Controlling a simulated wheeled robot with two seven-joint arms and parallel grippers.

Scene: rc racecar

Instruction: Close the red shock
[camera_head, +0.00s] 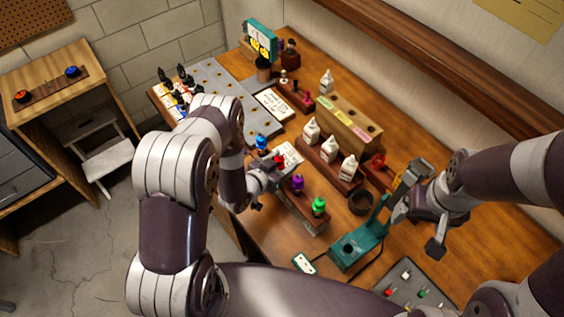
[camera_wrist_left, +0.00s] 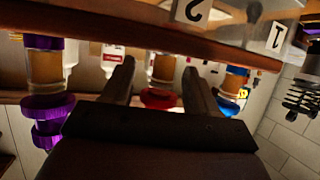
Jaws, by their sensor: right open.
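The red shock shows in the wrist view (camera_wrist_left: 160,98) as a red cap with a gold body, and in the head view (camera_head: 279,160) partly hidden by my left gripper. My left gripper (camera_wrist_left: 158,78) is open, with one finger on each side of the red shock and gaps between. The purple shock (camera_head: 298,183) and green shock (camera_head: 319,206) stand to its right in the wooden rack (camera_head: 305,218); the blue shock (camera_head: 261,141) is on its other side. My right gripper (camera_head: 424,214) is open and empty over the right of the table.
A teal press-like tool (camera_head: 357,247) stands below my right gripper, beside a dark round cup (camera_head: 361,203). White bottles (camera_head: 348,167) stand in a wooden holder behind the shocks. A grey tray with small parts (camera_head: 420,289) lies at the front right.

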